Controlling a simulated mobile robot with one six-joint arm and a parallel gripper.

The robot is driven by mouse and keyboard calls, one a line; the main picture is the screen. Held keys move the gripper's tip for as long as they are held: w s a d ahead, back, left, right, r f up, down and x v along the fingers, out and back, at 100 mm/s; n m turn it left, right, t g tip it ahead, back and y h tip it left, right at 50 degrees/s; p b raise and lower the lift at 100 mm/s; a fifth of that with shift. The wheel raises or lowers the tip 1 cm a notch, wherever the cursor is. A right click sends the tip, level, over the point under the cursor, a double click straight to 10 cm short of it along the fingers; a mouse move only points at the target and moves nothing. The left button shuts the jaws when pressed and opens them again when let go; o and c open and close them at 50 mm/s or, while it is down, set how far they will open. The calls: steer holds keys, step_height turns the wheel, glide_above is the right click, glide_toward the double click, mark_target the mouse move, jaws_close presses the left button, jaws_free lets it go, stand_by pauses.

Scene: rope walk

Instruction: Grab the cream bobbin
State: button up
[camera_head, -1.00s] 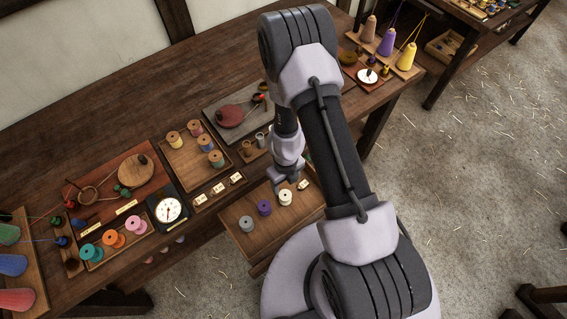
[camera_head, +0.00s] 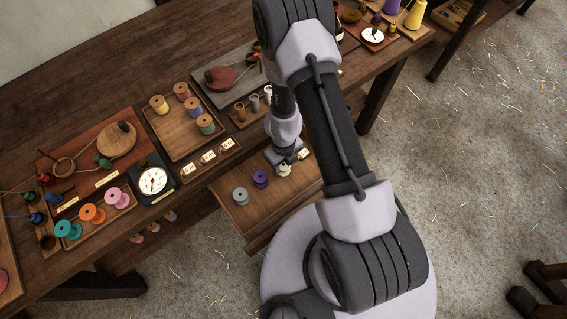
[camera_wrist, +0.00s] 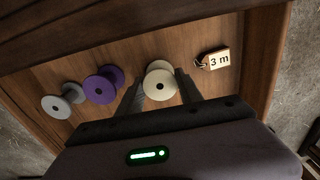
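The cream bobbin (camera_head: 284,171) stands on the small wooden shelf (camera_head: 245,222) below the bench edge, partly hidden by my gripper (camera_head: 287,158). In the wrist view the cream bobbin (camera_wrist: 159,80) stands upright, its flange and dark centre hole showing. My gripper (camera_wrist: 160,92) is open, with one finger at the left of the bobbin and one at the right. I see narrow gaps between fingers and bobbin. I cannot tell whether the fingertips are level with it or still above it.
A purple bobbin (camera_wrist: 103,85) and a grey bobbin (camera_wrist: 64,100) stand to the left on the same shelf. A "3 m" tag (camera_wrist: 214,60) lies to the right. Behind, the bench carries a tray (camera_head: 178,138) of bobbins and a dial (camera_head: 153,180).

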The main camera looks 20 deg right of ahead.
steer(key=c, duration=0.4)
step_height(320, 180, up, 8)
steer(key=p, duration=0.8)
steer(key=shift+r, duration=0.15)
